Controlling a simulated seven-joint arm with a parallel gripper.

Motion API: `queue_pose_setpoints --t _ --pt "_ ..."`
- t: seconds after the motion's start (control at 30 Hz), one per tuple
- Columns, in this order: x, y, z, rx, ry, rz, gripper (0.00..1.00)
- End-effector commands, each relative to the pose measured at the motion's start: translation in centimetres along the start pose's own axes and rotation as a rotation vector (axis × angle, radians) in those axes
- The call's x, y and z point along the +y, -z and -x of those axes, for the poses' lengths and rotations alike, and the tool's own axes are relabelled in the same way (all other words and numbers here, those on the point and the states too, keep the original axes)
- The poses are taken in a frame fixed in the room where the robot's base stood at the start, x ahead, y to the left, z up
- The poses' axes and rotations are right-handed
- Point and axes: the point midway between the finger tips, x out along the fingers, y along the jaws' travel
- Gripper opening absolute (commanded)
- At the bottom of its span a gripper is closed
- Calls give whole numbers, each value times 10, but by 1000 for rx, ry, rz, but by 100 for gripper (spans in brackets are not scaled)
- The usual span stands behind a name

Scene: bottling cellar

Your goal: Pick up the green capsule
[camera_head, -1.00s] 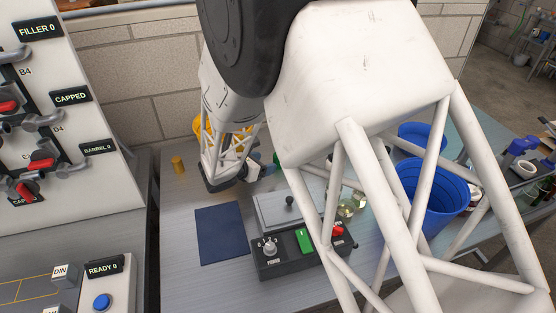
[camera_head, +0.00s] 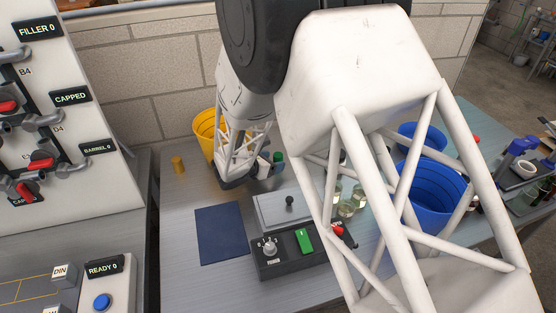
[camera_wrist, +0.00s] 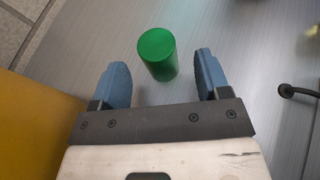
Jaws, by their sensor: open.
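The green capsule (camera_wrist: 158,55) is a small plain cylinder on the grey table. In the wrist view it lies ahead of my gripper (camera_wrist: 160,82), roughly centred between the two blue fingertips. The fingers are open and apart, and nothing is between them but the capsule's near end, which I cannot tell is inside the gap. In the head view the green capsule (camera_head: 278,158) shows just right of my gripper (camera_head: 262,167), whose fingers are partly hidden by my arm.
A yellow bucket (camera_head: 207,130) stands close behind my gripper. A gold cylinder (camera_head: 178,165) is to its left. A grey-lidded control box (camera_head: 290,250) and a dark blue mat (camera_head: 220,234) lie in front. Glass jars (camera_head: 347,206) and a blue bucket (camera_head: 428,205) stand to the right.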

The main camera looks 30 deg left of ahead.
Motion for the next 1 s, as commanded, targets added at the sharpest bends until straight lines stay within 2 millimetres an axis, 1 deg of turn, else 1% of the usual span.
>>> queue_pose_setpoints --t 0.1,0.3,0.4,0.9,0.93,1.0 --pt "0 1 -16 0 3 0 70" --pt "0 1 -32 1 1 0 70" --pt "0 1 -34 1 1 0 70" --pt "0 1 -34 0 0 0 70" --pt "0 1 -34 0 0 0 66" --pt "0 1 -34 0 0 0 56"
